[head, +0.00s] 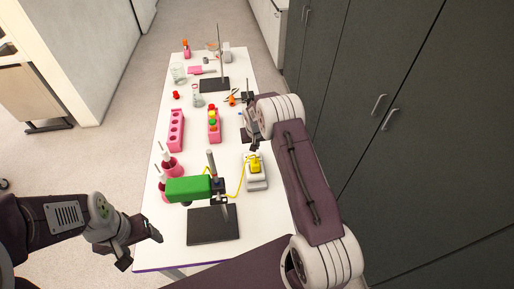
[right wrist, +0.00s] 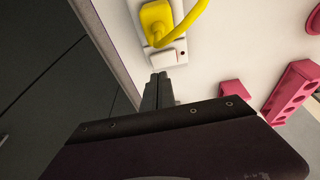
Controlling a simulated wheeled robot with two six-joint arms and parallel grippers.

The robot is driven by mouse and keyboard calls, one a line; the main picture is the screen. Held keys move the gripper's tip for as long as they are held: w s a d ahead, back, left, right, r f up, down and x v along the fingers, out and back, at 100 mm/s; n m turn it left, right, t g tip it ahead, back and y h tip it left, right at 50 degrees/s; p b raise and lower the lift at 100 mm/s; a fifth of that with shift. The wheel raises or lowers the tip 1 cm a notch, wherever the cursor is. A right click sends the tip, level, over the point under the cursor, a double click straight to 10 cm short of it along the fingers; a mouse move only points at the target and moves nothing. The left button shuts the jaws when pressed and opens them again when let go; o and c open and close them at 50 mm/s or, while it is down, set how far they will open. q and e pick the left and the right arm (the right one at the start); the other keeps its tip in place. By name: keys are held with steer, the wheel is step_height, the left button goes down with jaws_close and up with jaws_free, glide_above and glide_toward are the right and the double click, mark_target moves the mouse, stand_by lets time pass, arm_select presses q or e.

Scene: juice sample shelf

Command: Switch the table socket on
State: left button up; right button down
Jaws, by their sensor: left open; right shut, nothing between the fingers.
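The white table socket (head: 255,183) stands on the right side of the table with a yellow plug (head: 254,164) in it. In the right wrist view the socket (right wrist: 152,48) shows at the top, with the plug (right wrist: 157,20) and a pale rocker switch (right wrist: 168,59) at its near end. Which way the rocker is tipped I cannot tell. My right gripper (right wrist: 158,78) is shut and empty, its tips close to the rocker; contact is unclear. It also shows in the head view (head: 255,146), at the socket's far end. My left gripper (head: 141,250) is open and empty off the table's left edge.
A green box on a stand (head: 188,189) is left of the socket, joined by the yellow cable (head: 239,183). Grey cabinets (head: 400,130) line the right side.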

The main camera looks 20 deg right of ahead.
mark_target(258, 154)
steer(key=f, duration=0.1)
steer(key=f+p, duration=0.1)
steer(key=f, duration=0.1)
steer(key=shift+s+d+f, duration=0.15)
steer(key=shift+d+f, duration=0.1)
arm_select(q)
steer(key=shift+r, duration=0.95)
arm_select(e)
steer(key=shift+f, duration=0.2)
steer(key=shift+d+f+b, duration=0.1)
steer(key=shift+f+b, duration=0.45)
steer(key=shift+b, duration=0.4)
steer(key=shift+r+p, duration=0.35)
steer(key=shift+r, duration=0.1)
steer(key=shift+s, duration=0.2)
arm_select(q)
steer(key=shift+s+f, duration=0.2)
steer(key=shift+f, duration=0.45)
arm_select(e)
steer(key=shift+w, duration=0.1)
